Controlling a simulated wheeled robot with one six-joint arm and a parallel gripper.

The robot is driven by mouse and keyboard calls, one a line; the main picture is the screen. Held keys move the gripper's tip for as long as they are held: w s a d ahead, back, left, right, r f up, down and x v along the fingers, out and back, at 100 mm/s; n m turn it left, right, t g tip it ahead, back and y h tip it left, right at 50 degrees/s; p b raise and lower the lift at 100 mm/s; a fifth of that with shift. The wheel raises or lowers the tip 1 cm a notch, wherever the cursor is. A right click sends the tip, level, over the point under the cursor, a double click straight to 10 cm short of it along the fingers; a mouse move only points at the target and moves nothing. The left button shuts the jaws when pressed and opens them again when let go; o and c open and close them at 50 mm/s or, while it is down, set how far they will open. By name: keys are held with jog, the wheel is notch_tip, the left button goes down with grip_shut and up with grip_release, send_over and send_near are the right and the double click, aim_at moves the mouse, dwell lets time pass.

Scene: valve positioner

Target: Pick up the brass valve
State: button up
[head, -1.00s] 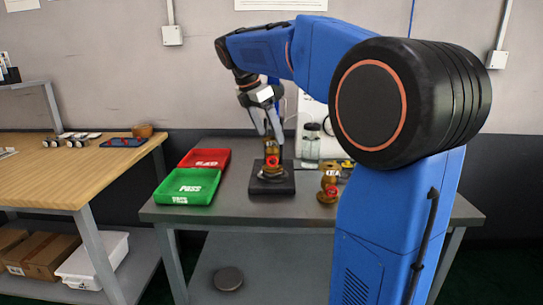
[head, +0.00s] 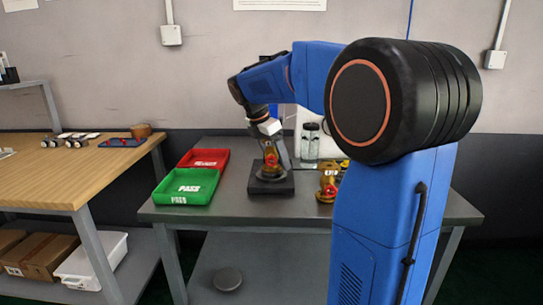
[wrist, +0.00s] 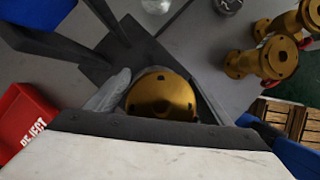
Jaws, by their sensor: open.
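A brass valve (head: 271,166) with a red part stands on a black square block on the grey table. My gripper (head: 277,151) is lowered over it from above. In the wrist view, the valve's round brass flange (wrist: 160,98) lies between the two open fingers of my gripper (wrist: 158,88). The lower part of the valve is hidden under the flange in that view. I cannot tell whether either finger touches it. More brass valve bodies (head: 328,182) stand to the right on the table, partly hidden by my arm in the head view; they also show in the wrist view (wrist: 258,60).
A green PASS tray (head: 186,197) and a red tray (head: 204,151) sit left of the block; the red one reads REJECT in the wrist view (wrist: 24,135). A glass jar (head: 310,145) stands behind. A wooden bench (head: 60,177) is at the left. The front table edge is clear.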

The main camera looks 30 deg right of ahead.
grip_shut()
jog(key=shift+r, duration=0.1)
dwell(0.3)
